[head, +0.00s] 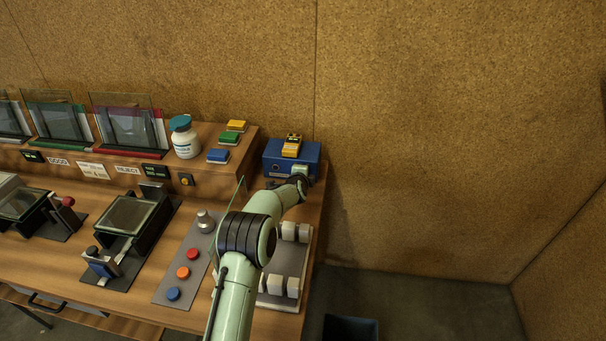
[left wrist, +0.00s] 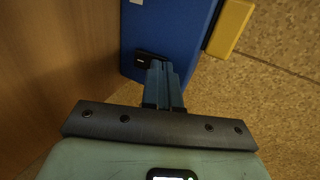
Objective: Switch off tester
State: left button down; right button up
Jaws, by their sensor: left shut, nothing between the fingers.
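The tester is a blue box (head: 278,162) at the far right corner of the bench, with a yellow device (head: 291,145) on top. In the left wrist view the blue box (left wrist: 180,28) fills the top middle, and a black rocker-like switch (left wrist: 146,57) sits on its face. My left gripper (left wrist: 160,68) is shut and empty, its fingertips right at the switch and overlapping its right part. I cannot tell whether they touch it. In the head view my left gripper (head: 299,181) is at the box's front, and my wrist hides part of that face. My right gripper is not in view.
A white bottle (head: 186,138) and coloured blocks (head: 229,137) stand on the raised shelf left of the tester. A grey button panel (head: 183,272) and white blocks (head: 275,285) lie near my arm. A dark bin (head: 350,328) stands on the floor at right.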

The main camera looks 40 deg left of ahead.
pick_arm(q)
jog(key=shift+r, duration=0.1)
jog(key=shift+r+p, duration=0.4)
jog(key=shift+r, duration=0.3)
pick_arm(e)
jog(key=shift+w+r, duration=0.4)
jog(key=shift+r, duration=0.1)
pick_arm(q)
jog(key=shift+s+a, duration=0.1)
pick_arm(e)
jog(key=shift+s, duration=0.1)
